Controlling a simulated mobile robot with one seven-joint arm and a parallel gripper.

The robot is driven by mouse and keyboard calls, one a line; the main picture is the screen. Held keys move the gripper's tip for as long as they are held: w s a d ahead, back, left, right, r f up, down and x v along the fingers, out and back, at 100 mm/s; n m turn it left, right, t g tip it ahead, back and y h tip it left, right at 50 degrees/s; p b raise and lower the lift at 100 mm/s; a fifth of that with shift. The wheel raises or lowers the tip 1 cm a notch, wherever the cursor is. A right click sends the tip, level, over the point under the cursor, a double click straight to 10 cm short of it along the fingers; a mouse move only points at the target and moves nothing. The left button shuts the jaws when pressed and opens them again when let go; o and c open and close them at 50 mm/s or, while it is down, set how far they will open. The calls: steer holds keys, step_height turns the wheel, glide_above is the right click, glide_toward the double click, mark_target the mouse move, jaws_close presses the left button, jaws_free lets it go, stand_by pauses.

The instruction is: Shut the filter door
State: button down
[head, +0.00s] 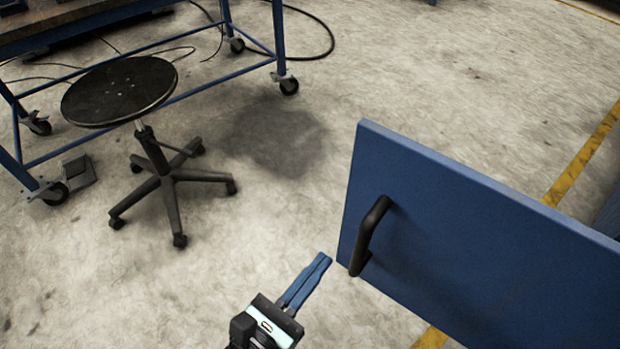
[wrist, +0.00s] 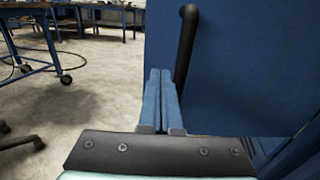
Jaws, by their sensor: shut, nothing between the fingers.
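The filter door (head: 480,235) is a blue panel at the right of the head view, standing open. A black bar handle (head: 367,235) is fixed near its left edge. The door also fills the right of the wrist view (wrist: 250,75), with the handle (wrist: 185,45) just beyond my fingertips. My gripper (head: 322,262) has its blue fingers together and empty. In the head view its tips are just left of the handle's lower end. In the wrist view the fingers (wrist: 159,75) lie beside the door's left edge. I cannot tell whether they touch the door or handle.
A black round stool (head: 120,92) on a wheeled base stands at the left. Behind it is a blue wheeled workbench (head: 235,68) with cables on the floor. The concrete floor between stool and door is clear. A yellow line (head: 582,155) runs behind the door.

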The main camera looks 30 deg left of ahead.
mark_target(359, 214)
steer(key=w, duration=0.9)
steer(key=shift+w+d+b, duration=0.25)
steer(key=shift+d+b, duration=0.05)
steer(key=shift+d, duration=0.1)
